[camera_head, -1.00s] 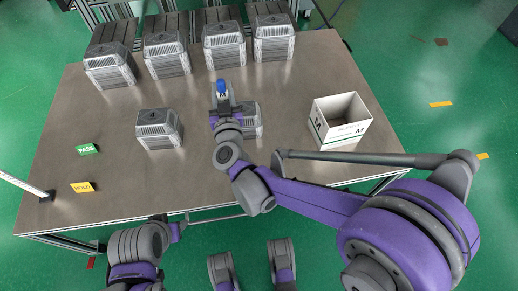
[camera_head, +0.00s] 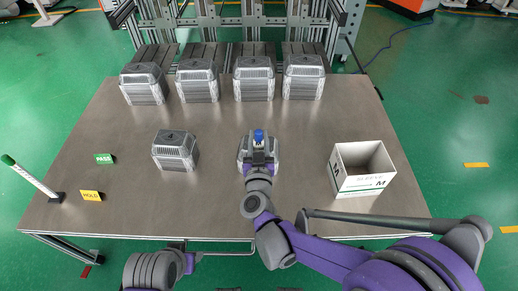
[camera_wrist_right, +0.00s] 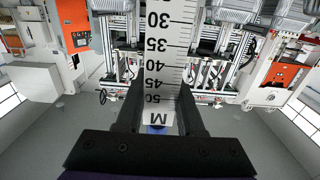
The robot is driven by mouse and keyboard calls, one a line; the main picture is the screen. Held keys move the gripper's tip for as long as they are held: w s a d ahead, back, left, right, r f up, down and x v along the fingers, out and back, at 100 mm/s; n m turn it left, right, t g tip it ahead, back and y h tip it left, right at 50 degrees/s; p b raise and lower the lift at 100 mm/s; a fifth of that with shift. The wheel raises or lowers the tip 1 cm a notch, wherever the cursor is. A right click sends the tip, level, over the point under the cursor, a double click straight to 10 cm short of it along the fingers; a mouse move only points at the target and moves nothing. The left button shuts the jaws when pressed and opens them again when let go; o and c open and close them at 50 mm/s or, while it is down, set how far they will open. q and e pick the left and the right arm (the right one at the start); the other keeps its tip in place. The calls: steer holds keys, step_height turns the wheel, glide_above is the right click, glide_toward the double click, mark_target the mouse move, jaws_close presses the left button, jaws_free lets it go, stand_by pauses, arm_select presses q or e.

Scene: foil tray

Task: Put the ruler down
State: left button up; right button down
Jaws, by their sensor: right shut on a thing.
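The ruler (camera_wrist_right: 166,45) is white with black graduations, and it runs from between my right fingers to the top edge of the right wrist view. My right gripper (camera_wrist_right: 158,105) is shut on it near its blue end (camera_wrist_right: 157,129). In the head view the blue end (camera_head: 258,136) shows above my right gripper (camera_head: 258,150), in front of a grey casting (camera_head: 244,158). The ruler's other end is hidden there, and I cannot tell whether it touches anything. My left arm is at the bottom left, its fingers not clearly visible.
Another grey casting (camera_head: 176,150) stands to the left, with several along the table's back (camera_head: 240,112). A white box (camera_head: 366,183) is at right. PASS (camera_head: 104,158) and HOLD (camera_head: 91,195) labels and a green-tipped white stick (camera_head: 33,180) are at left. The front middle is bare.

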steer(key=shift+f+b, duration=0.5)
steer(key=shift+f, duration=1.2)
steer(key=shift+f, duration=0.1)
steer(key=c, duration=0.5)
jaws_free()
